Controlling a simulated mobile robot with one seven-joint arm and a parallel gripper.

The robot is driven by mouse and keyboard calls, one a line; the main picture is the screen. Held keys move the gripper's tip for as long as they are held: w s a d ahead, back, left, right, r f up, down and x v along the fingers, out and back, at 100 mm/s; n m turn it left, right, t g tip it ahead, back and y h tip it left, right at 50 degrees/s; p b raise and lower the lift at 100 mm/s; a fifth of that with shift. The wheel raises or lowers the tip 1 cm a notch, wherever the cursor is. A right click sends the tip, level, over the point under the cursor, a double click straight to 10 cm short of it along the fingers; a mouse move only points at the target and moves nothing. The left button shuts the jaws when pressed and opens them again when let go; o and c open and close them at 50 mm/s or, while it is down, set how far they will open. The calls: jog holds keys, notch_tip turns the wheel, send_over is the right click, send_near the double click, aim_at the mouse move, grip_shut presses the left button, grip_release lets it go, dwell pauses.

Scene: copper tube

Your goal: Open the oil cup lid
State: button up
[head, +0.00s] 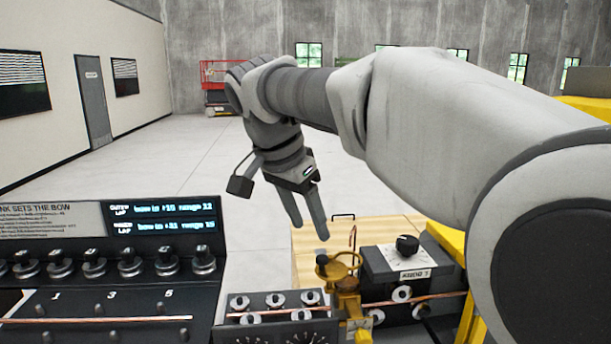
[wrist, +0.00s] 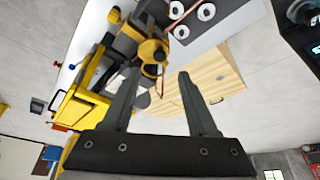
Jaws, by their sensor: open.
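The oil cup appears to be the small brass-yellow round piece (head: 345,268) on the machine at lower centre in the head view. It also shows as a yellow round shape (wrist: 153,52) near the top centre of the wrist view. A small dark round part sits at its left edge in the head view; I cannot tell how the lid stands. My gripper (head: 307,228) is open and empty, fingers pointing down, just above and left of the cup. In the wrist view my fingertips (wrist: 158,74) point toward the cup with a gap between, apart from it.
A dark block with a black knob (head: 407,245) stands right of the cup. A thin copper tube (head: 430,299) runs along the rollers in front. A wooden top (head: 303,262) lies behind. A console with a screen (head: 162,220) is at left. Open floor lies beyond.

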jog(key=p+v, duration=0.1)
jog(key=v, duration=0.9)
jog(key=s+d+f+n+t+y, duration=0.2)
jog(key=s+d+f+n, duration=0.6)
jog(key=s+d+f, duration=0.9)
jog(key=d+f, duration=0.3)
jog(key=f, duration=0.1)
jog(key=shift+d+y+b, duration=0.2)
jog(key=shift+y+b, duration=0.1)
jog(key=shift+y, duration=0.1)
